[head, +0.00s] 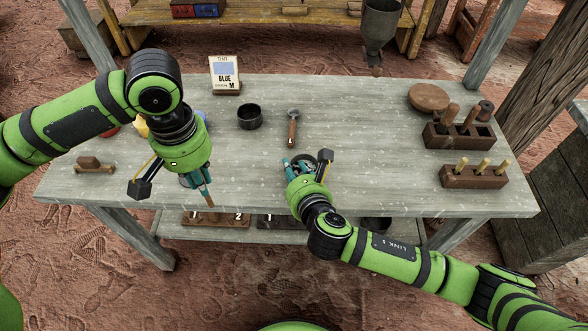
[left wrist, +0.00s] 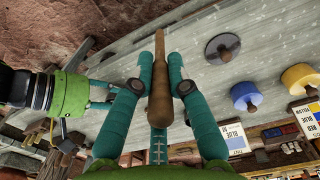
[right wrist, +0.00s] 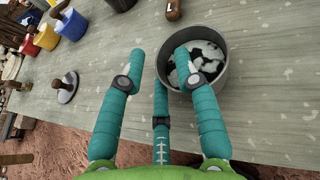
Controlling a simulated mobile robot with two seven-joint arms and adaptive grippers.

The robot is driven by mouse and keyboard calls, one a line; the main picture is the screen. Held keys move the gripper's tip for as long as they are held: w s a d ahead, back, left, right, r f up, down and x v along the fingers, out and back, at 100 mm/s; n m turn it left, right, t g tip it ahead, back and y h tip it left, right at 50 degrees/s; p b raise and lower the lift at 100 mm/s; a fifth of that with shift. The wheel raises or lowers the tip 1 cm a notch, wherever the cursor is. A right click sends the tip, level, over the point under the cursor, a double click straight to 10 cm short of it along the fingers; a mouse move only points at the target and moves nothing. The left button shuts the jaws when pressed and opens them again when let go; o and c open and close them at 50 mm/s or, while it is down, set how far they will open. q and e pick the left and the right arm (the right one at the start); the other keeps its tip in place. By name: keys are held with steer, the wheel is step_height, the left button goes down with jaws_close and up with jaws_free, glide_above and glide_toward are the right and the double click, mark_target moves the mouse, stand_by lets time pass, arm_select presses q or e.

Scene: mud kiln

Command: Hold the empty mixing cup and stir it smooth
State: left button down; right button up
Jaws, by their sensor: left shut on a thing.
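My left gripper (head: 207,188) is shut on a wooden stick-like tool (left wrist: 160,88), held above the table's front left; the tool is thick near the palm and thinner at its far end. A grey round cup (right wrist: 222,80) stands on the table under my right gripper (right wrist: 160,52). The cup is not empty: black and white patches show inside it. My right gripper is open, its right finger overlapping the cup's rim and its left finger outside the cup. I cannot tell whether they touch. In the head view the right gripper (head: 307,164) largely hides this cup.
A dark pot (head: 249,117) and a wooden-handled tool (head: 292,128) lie behind. A tint card (head: 225,75) reads BLUE. A round knobbed piece (left wrist: 223,47) is near my left gripper. Wooden racks (head: 475,178) stand at the right; the table's right middle is clear.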

steer(key=shift+w+f, duration=0.1)
steer(key=shift+w, duration=0.1)
jaws_close()
stand_by(0.3)
arm_select(q)
steer(key=w+d+r, duration=0.3)
steer(key=w+d, duration=0.3)
steer(key=d, duration=0.4)
steer(key=w+d+r, duration=0.2)
steer(key=w+d, duration=0.5)
steer(key=d, duration=0.4)
step_height(320, 180, down, 11)
steer(key=shift+r, duration=0.15)
